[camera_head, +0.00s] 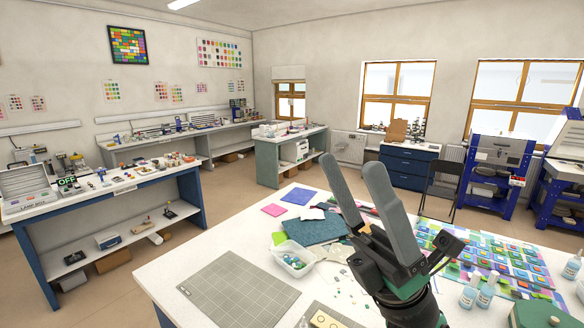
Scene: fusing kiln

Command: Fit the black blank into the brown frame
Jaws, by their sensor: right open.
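My right gripper (352,165) rises from the bottom of the head view above the white worktable. Its two grey fingers point up and stand apart, open, with nothing between them. My left gripper is not in view. I cannot make out the black blank or the brown frame for certain on the worktable. My right arm and gripper hide part of the tabletop behind them.
The white worktable (196,256) holds a grey gridded mat (238,290), a clear tub (291,260) of glass pieces, a dark teal sheet (316,229), colourful tiles (470,251) and bottles (486,292). Benches and kilns stand beyond.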

